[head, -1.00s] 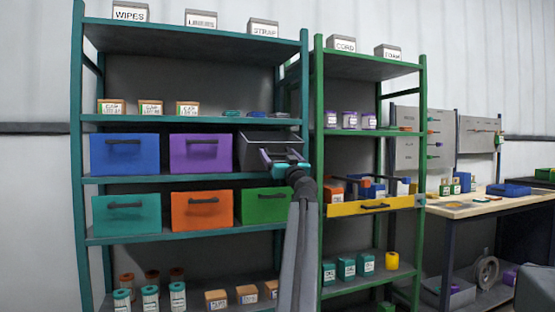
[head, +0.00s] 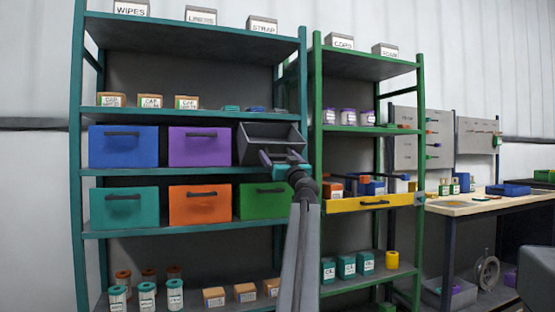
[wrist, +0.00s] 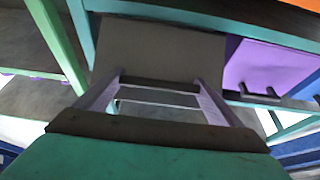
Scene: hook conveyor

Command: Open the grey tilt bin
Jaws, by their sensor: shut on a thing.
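The grey tilt bin (head: 270,131) is at the right end of the middle row on the teal shelf, right of the purple bin. It is tipped forward, and its dark inside shows above the front edge. My gripper (head: 283,156) is at the bin's front and hides part of it. In the wrist view, the grey front (wrist: 158,48) lies ahead. My two purple fingers (wrist: 157,85) are shut on the dark handle bar that runs across between them.
A purple bin (head: 200,148) sits just left, and a green bin (head: 262,205) sits below. A green rack with a yellow drawer (head: 345,206) stands close on the right. Small boxes (head: 186,102) stand on the shelf above.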

